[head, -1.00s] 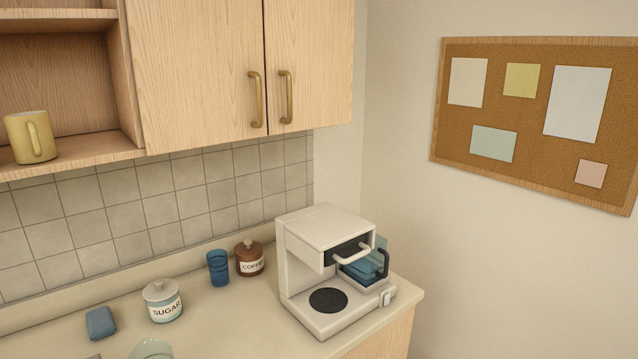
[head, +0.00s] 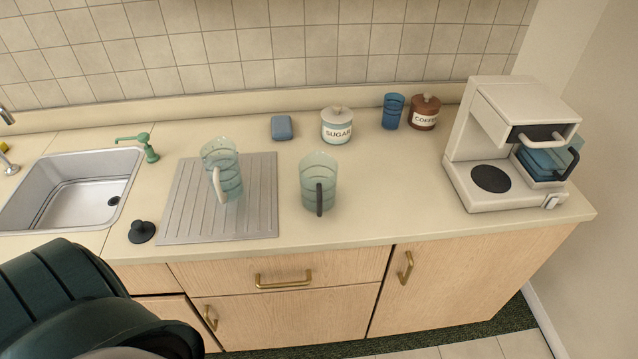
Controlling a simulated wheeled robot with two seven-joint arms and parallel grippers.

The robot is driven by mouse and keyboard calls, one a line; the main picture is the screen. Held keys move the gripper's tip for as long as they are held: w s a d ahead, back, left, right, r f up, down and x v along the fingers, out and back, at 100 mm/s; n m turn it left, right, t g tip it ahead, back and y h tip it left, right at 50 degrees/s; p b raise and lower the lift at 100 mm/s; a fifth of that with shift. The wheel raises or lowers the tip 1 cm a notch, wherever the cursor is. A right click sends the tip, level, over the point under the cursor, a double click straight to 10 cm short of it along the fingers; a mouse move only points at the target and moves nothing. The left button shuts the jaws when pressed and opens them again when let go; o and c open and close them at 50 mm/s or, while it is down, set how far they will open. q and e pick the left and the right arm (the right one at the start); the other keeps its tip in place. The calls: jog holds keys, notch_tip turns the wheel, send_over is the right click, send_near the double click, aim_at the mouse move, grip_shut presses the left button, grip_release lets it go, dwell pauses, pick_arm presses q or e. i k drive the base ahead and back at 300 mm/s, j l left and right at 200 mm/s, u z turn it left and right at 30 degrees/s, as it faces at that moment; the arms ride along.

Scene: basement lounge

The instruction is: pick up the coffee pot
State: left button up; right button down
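Two clear greenish glass jugs stand upright on the counter. One, with a dark handle (head: 319,184), is on the bare counter left of the coffee maker. The other, with a pale handle (head: 222,169), is on the ribbed drainboard. A blue see-through vessel with a black handle (head: 545,158) shows partly hidden at the coffee maker's right side. I cannot tell for sure which of these is the coffee pot. The white coffee maker (head: 486,111) has an empty dark hot plate (head: 490,179). Neither gripper is in view.
On the counter (head: 400,205) are a sugar jar (head: 337,131), a blue cup (head: 392,111), a brown coffee jar (head: 425,120) and a blue sponge (head: 282,127). The drainboard (head: 255,210), a black stopper (head: 142,232) and the sink (head: 75,195) are left. The front counter between jugs and coffee maker is clear.

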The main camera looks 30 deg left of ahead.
aim_at(318, 170)
jog(key=i+l+u, duration=0.15)
jog(key=u, duration=0.2)
jog(key=i+l+u, duration=0.1)
jog(key=u, duration=0.3)
